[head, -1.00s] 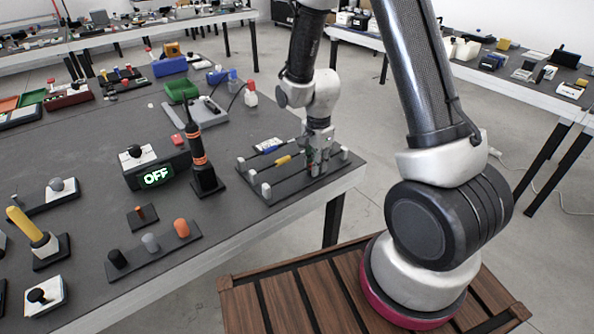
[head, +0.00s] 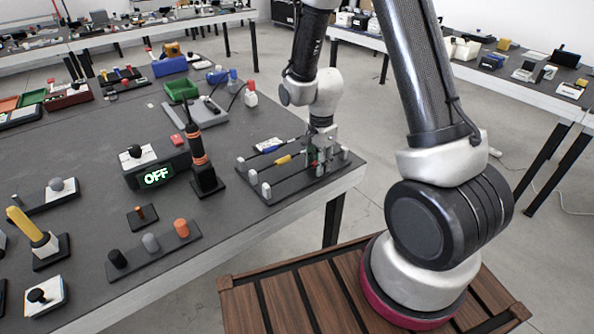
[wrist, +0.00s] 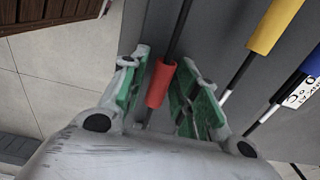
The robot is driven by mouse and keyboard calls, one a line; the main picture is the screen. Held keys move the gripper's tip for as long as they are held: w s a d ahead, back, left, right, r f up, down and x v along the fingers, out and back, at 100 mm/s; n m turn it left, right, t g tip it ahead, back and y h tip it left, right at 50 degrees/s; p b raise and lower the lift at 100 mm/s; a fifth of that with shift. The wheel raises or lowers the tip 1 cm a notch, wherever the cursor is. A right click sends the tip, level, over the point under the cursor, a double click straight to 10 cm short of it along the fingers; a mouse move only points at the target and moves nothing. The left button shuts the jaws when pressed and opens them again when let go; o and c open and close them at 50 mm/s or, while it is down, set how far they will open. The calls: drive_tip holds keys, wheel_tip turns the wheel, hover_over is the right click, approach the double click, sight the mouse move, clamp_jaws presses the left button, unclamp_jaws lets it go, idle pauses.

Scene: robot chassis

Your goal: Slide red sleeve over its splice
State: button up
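A red sleeve (wrist: 160,83) sits around a thin dark rod (wrist: 177,35) in the wrist view. In the head view it is a small red patch (head: 314,163), mostly hidden by my gripper (head: 321,158). My gripper (wrist: 163,85) reaches down over the rod, with its green-padded fingers on either side of the red sleeve. Narrow gaps seem to show between the pads and the sleeve, so the fingers look open. The splice cannot be clearly made out. The rods are held between upright posts on a dark base (head: 297,183).
Parallel rods beside the red one carry a yellow sleeve (wrist: 276,24) and a blue sleeve with a white label (wrist: 297,92). The base lies near the table's (head: 225,228) right edge, with floor beyond. A black-and-orange upright tool (head: 197,160) stands to the left.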

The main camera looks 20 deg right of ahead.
drive_tip(key=shift+r, duration=3.5)
drive_tip(key=shift+s+n, duration=0.3)
drive_tip(key=shift+n, duration=0.6)
drive_tip(key=s+d+r+n+t, duration=0.2)
drive_tip(key=s+r+n, duration=0.4)
drive_tip(key=s+r, duration=0.4)
drive_tip(key=s+d+r+n+t, duration=0.2)
drive_tip(key=s+d+r+n, duration=0.3)
drive_tip(key=s+r, duration=0.6)
wheel_tip(320, 180, up, 2)
drive_tip(key=shift+d+r+n, duration=0.1)
drive_tip(key=shift+d+n, duration=0.05)
drive_tip(key=shift+n, duration=0.65)
